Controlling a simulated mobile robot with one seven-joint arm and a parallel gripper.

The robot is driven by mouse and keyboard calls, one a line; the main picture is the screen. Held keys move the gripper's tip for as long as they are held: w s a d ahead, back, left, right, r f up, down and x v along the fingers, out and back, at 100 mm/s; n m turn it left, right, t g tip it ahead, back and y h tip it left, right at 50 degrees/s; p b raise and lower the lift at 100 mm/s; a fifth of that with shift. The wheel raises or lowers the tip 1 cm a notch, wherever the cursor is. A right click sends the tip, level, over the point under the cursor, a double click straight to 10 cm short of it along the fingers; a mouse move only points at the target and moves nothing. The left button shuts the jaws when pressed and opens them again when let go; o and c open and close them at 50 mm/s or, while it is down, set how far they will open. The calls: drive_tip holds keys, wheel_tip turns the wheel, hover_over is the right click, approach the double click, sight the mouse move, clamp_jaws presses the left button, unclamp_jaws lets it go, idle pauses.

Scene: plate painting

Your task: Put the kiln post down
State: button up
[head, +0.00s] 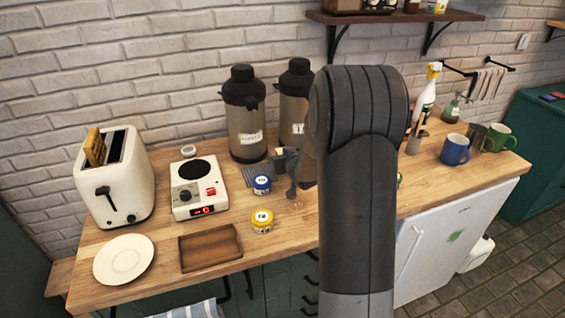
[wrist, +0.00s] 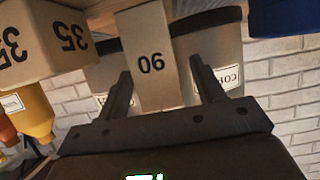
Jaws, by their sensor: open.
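In the wrist view, where the scene appears upside down, a beige kiln post (wrist: 151,62) marked with digits that read as 90 lies between the two fingers of my gripper (wrist: 160,68). The fingers are open, with a visible gap beside the post. The post's far end reaches the top of the picture, and I cannot tell whether it touches the counter. In the head view, part of my gripper (head: 287,172) shows left of my arm, which hides most of the post's area.
A beige block (wrist: 42,40) marked 35 is close beside the post. Two airpots (head: 245,118) stand behind. A blue-lidded jar (head: 262,185), a yellow jar (head: 262,221), a hot plate (head: 197,190) and a wooden tray (head: 183,263) sit to the left on the wooden counter (head: 165,222).

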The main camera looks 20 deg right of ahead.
drive_tip(key=shift+x, duration=1.1)
drive_tip(key=shift+c, duration=0.4)
drive_tip(key=c, duration=1.3)
drive_tip(key=shift+o, duration=0.2)
drive_tip(key=shift+r, duration=0.1)
